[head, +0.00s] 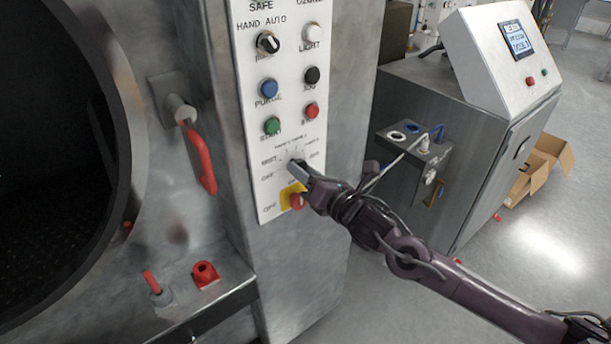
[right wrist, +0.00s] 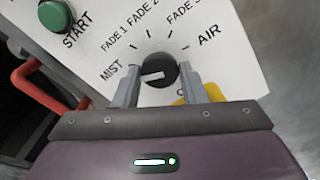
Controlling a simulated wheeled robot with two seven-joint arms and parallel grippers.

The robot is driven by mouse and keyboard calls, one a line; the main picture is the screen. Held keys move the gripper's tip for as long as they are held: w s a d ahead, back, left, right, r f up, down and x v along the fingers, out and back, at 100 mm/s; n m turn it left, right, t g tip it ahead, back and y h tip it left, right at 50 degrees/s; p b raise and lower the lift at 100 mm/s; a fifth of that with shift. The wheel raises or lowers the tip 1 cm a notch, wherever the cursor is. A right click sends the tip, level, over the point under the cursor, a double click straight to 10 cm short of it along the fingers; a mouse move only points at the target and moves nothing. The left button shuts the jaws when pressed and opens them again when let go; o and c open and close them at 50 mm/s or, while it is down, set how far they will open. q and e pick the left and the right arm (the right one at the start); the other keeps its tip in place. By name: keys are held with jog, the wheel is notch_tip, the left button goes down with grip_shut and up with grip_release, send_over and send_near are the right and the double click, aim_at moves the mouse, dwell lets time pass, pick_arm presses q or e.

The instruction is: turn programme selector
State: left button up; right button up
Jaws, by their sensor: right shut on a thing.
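The programme selector is a round black knob with a white pointer mark, seen between my fingers in the right wrist view (right wrist: 159,74). Labels MIST, FADE 1, FADE 2, FADE 3 and AIR fan around it, and its pointer mark lies toward the left, near the MIST side. My right gripper (right wrist: 160,88) has one finger on each side of the knob and is shut on it. In the head view the right gripper (head: 299,168) reaches the lower part of the white control panel (head: 283,60) and hides most of the knob. My left gripper is not in view.
Just below the selector is a red button on a yellow plate (head: 293,196). Above are green (head: 272,125), red (head: 311,110), blue (head: 268,88) and black buttons. A red door handle (head: 200,158) and the round chamber opening are left. A grey console cabinet (head: 430,130) stands right.

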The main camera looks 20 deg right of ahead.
jog(key=m, duration=0.8)
jog(key=shift+m, duration=0.4)
dwell(0.4)
jog(key=o, duration=1)
jog(key=shift+c, duration=0.2)
